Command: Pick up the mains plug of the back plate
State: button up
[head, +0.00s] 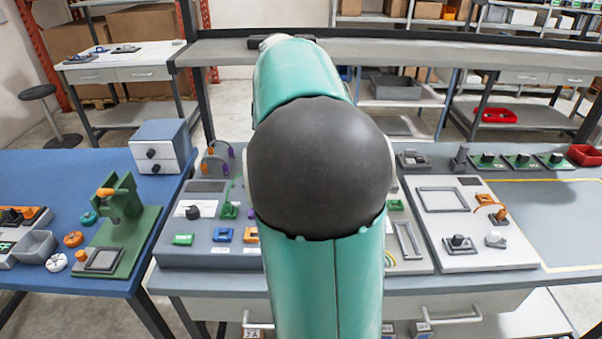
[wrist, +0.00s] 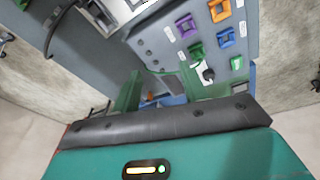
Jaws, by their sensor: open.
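My gripper (wrist: 159,73) shows in the wrist view as two green fingers spread apart, with nothing seen between their tips. In the head view my teal arm hides it. I cannot tell for sure which piece is the mains plug or which plate is the back plate. A grey panel (head: 170,252) carries a black knob (head: 193,212) and green, blue and orange pieces. It also fills the upper middle of the wrist view (wrist: 160,50). A pale plate (head: 430,222) to the right holds a black-topped piece (head: 459,243), a white piece (head: 495,241) and an orange piece (head: 500,216).
A dark upright block (head: 459,159) and several green boards (head: 522,161) line the back right. My arm covers the middle. Grey tabletop at far right is clear.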

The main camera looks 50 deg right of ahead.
jog(key=s+d+f+n+g, duration=0.1)
jog(key=d+f+n, duration=0.15)
jog(key=d, duration=0.65)
jog(key=d+f+n+g, duration=0.1)
jog(key=d+f, duration=0.2)
jog(key=d, duration=0.6)
notch_tip(320, 180, down, 14)
jog(key=shift+a+r, duration=0.1)
jog(key=shift+a, duration=0.05)
grip_shut()
